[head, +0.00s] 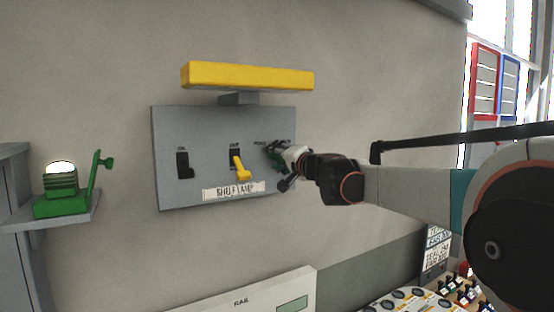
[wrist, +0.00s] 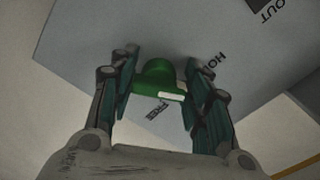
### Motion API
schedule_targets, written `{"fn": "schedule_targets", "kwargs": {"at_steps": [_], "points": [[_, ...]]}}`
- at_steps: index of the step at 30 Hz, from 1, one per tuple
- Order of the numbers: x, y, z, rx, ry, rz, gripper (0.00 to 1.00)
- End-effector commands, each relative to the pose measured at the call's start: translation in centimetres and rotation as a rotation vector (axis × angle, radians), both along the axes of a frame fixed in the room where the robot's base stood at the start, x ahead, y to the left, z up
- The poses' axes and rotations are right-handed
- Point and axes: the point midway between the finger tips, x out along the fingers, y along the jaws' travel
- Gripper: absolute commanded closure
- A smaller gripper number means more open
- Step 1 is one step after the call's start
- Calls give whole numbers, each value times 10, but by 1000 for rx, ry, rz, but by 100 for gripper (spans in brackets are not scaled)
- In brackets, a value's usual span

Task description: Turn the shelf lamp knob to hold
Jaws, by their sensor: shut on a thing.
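The shelf lamp panel (head: 172,130) is a grey plate on the wall with a "SHELF LAMP" label (head: 234,190). Its green knob (wrist: 158,75) sits between my gripper's fingers in the wrist view. A white mark (wrist: 171,95) shows on the knob's lower right part, between the printed words "FREE" (wrist: 157,112) and "HOLD" (wrist: 208,67). My gripper (wrist: 155,85) is shut on the knob. In the head view my gripper (head: 283,160) reaches the panel's right side from the right and mostly hides the knob.
A black switch (head: 183,165) and a yellow lever (head: 240,168) are left of the knob on the panel. A yellow bar (head: 247,75) juts out above it. A green device (head: 62,205) stands on a small shelf at left. A white box (head: 250,301) is below.

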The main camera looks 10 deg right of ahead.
Motion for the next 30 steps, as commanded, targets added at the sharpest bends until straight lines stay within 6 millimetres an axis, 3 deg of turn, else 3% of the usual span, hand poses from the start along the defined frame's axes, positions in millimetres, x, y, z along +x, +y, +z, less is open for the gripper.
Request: {"fn": "schedule_targets", "kwargs": {"at_steps": [12, 30], "points": [[0, -1, -2, -231, -75, 1, 80], [0, -1, -2, -287, -93, 1, 80]]}}
